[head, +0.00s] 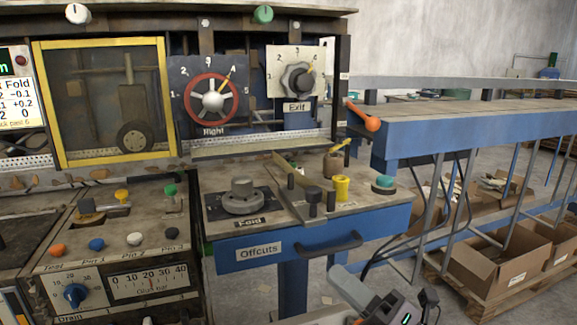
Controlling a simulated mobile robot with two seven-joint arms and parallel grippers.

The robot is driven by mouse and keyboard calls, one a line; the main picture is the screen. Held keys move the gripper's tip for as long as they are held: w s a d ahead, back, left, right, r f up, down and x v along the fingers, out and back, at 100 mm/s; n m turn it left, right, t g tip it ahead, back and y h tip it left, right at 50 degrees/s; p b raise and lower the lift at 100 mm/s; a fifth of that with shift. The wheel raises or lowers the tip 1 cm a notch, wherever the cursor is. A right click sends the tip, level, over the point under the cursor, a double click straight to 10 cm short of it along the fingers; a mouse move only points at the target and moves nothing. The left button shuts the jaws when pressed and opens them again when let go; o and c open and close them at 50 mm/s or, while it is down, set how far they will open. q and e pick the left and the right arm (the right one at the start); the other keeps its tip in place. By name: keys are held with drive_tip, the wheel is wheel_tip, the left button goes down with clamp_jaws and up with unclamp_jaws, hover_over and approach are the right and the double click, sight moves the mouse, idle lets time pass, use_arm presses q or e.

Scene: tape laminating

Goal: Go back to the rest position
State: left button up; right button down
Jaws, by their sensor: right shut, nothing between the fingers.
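My right gripper (428,298) is low in the head view, right of centre, with only part of it inside the picture. It is shut and empty, in front of the machine and apart from the blue Offcuts drawer (285,256). My left gripper is out of view.
The drawer's dark handle (329,245) sticks out toward me. A blue-sided conveyor table (470,130) with an orange lever (362,117) runs along the right. Cardboard boxes (490,268) stand on a pallet below it. Bare floor shows between the drawer and the boxes.

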drive_tip(key=s+d+f+m+t+h, duration=0.1)
drive_tip(key=s+d+f+m+h, duration=0.15)
drive_tip(key=f+m+h, duration=0.45)
drive_tip(key=s+d+f+m+t+h, duration=0.1)
drive_tip(key=d+f+m+h, duration=0.3)
drive_tip(key=f+m, duration=0.6)
drive_tip(key=s+d+f+m+g+h, duration=0.2)
drive_tip(key=s+f+m+g, duration=0.1)
drive_tip(key=s+f+m, duration=0.3)
drive_tip(key=s+d+f+m+g+h+p, duration=0.1)
drive_tip(key=s+d+f+m+g+h, duration=0.1)
drive_tip(key=s+f+m, duration=0.4)
wheel_tip(320, 180, down, 3)
drive_tip(key=s+d+g, duration=0.1)
drive_tip(key=s, duration=0.1)
drive_tip(key=shift+s+d+r, duration=0.15)
drive_tip(key=shift+s+r, duration=0.05)
drive_tip(key=shift+s, duration=0.15)
